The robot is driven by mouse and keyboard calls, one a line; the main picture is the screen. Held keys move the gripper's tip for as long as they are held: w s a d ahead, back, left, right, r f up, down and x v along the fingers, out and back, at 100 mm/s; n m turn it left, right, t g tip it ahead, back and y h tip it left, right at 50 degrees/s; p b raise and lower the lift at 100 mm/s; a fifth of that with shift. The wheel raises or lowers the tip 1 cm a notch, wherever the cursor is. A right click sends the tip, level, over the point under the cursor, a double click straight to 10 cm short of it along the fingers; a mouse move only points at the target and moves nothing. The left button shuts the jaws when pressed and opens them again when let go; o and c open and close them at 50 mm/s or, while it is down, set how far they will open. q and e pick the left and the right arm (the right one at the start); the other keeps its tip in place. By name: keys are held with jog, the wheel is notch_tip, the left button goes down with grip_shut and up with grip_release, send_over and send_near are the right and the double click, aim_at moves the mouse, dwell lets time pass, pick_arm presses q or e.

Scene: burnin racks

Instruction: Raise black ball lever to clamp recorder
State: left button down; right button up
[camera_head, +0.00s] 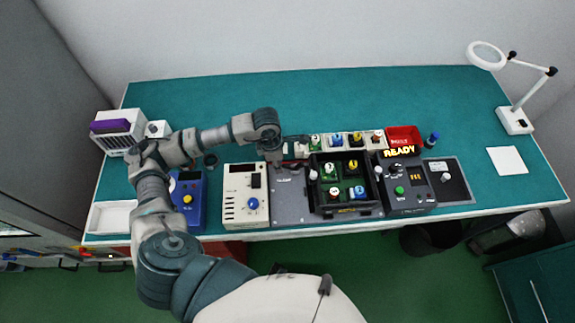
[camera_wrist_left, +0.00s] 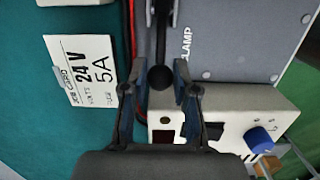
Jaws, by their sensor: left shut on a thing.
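The black ball lever (camera_wrist_left: 160,78) shows in the left wrist view between my left gripper's fingertips (camera_wrist_left: 160,92), its dark shaft running toward the top of the picture. My left gripper is shut on the ball. In the head view my left gripper (camera_head: 275,158) is at the back edge of the grey plate (camera_head: 290,208), and the arm hides most of the lever there. The plate, marked CLAMP, also shows in the left wrist view (camera_wrist_left: 235,35). I cannot tell which unit is the recorder.
A cream box with a blue knob (camera_head: 234,213) stands left of the plate, and a blue box (camera_head: 188,217) beyond it. A black READY unit (camera_head: 410,200) stands at the right. A 24 V 5 A card (camera_wrist_left: 88,88) lies beside the lever. The back of the table is clear.

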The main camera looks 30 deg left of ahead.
aim_at(299, 165)
pick_arm(q)
jog(key=shift+w+d+r, duration=0.2)
jog(key=shift+r, duration=0.2)
jog(key=shift+w+d+r, duration=0.15)
jog(key=shift+w+r, duration=0.05)
jog(key=shift+r, duration=0.15)
jog(key=shift+w+d+r, duration=0.25)
jog(key=shift+d+r, duration=0.05)
jog(key=shift+d, duration=0.15)
jog(key=shift+w+d+r, duration=0.2)
jog(key=shift+d+r, duration=0.05)
jog(key=shift+d, duration=0.25)
jog(key=shift+w+d, duration=0.1)
jog(key=shift+w+d+r, duration=0.15)
jog(key=shift+w+d, duration=0.2)
jog(key=shift+d, duration=0.2)
jog(key=shift+w+d+b, duration=0.3)
jog(key=shift+w+d, duration=0.1)
jog(key=shift+d, duration=0.2)
jog(key=c, duration=1.9)
grip_release()
jog(key=o, duration=0.8)
